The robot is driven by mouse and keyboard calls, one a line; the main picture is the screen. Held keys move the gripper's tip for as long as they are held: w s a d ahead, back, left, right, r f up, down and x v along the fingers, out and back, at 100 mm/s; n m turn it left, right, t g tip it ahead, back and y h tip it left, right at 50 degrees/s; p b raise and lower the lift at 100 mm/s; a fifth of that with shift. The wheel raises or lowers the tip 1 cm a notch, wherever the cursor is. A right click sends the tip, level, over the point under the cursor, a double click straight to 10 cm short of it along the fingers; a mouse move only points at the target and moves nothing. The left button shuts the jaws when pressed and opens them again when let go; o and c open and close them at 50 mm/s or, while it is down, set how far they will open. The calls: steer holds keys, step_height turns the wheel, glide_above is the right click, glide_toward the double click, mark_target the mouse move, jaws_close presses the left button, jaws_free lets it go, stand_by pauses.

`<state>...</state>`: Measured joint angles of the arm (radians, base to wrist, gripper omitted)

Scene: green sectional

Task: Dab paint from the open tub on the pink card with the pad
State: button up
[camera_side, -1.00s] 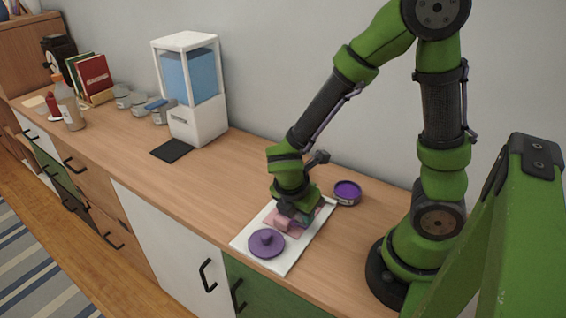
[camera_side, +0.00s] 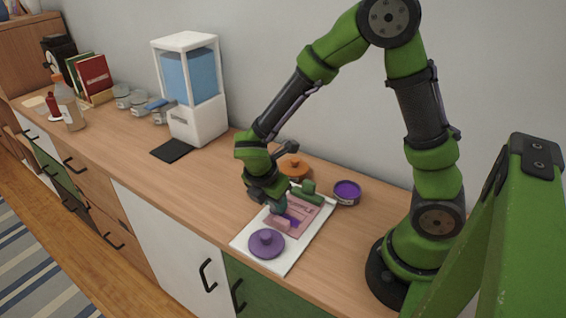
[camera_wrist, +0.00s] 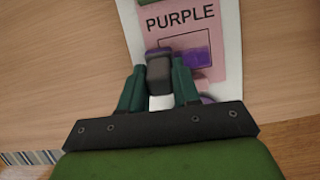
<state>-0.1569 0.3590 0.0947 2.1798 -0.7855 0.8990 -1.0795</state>
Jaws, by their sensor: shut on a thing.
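My gripper (camera_side: 277,204) is shut on a small dark pad (camera_wrist: 160,68), which has a purple edge in the wrist view. The pad is over the left part of the pink card (camera_side: 305,213); whether it touches is unclear. The card also shows in the wrist view (camera_wrist: 205,38), with the word PURPLE and a purple paint patch (camera_wrist: 196,58) right of the pad. The open tub (camera_side: 346,191) of purple paint stands behind and right of the card, away from my gripper. Its likely purple lid (camera_side: 266,243) lies in front of the card.
A white board (camera_side: 283,262) lies under the card and lid. A green knobbed item (camera_side: 305,191) and an orange lidded tub (camera_side: 294,168) stand close behind my gripper. A white dispenser (camera_side: 192,90) stands farther left. The counter between is mostly clear.

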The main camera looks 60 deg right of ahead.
steer(key=shift+w, duration=0.35)
steer(key=shift+d, duration=0.1)
steer(key=shift+s+r, duration=0.1)
steer(key=shift+s, duration=4)
steer(key=shift+w, duration=4.1)
steer(key=shift+r, duration=2.95)
